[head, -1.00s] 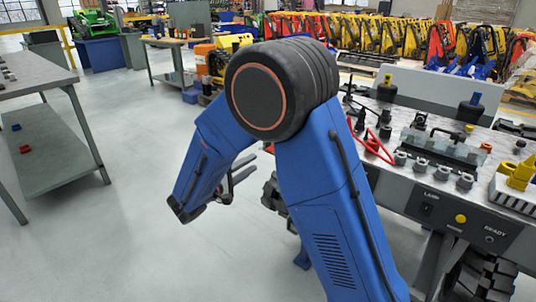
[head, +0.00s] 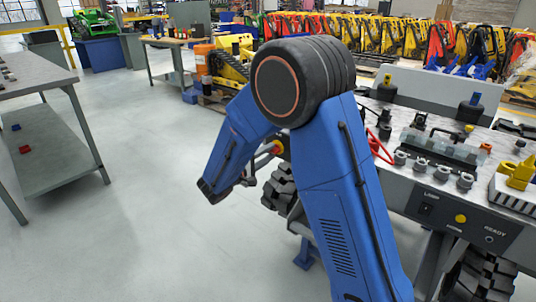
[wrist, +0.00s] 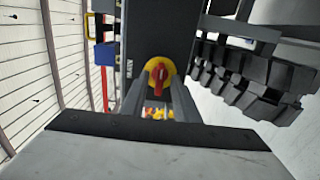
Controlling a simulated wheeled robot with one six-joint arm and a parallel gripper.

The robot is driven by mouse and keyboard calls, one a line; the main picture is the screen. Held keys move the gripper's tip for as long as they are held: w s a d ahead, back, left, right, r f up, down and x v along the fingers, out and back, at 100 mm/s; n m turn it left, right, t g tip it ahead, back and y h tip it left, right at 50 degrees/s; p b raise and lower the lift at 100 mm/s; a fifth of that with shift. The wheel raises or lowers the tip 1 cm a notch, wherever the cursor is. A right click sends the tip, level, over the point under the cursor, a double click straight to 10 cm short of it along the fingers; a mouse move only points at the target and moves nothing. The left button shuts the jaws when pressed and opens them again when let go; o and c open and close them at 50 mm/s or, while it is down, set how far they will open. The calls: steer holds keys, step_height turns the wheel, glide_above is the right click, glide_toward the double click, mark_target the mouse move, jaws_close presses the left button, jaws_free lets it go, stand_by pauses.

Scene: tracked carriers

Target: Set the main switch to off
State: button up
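The main switch is a red knob (wrist: 159,74) on a round yellow plate, set in a dark panel (wrist: 157,28) lettered MAIN in the wrist view. The knob's grip stands about upright in that picture.
Black track pads (wrist: 250,80) run close on the right in the wrist view. A workbench (head: 400,180) with a LAMP and READY panel stands right of my arm. A grey table (head: 40,85) stands at the left. Clear floor (head: 130,230) lies between.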

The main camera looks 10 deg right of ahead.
jaws_close()
steer(key=shift+n, duration=0.4)
steer(key=n, duration=1.6)
steer(key=shift+f+n, duration=0.1)
steer(key=shift+n, duration=0.3)
jaws_free()
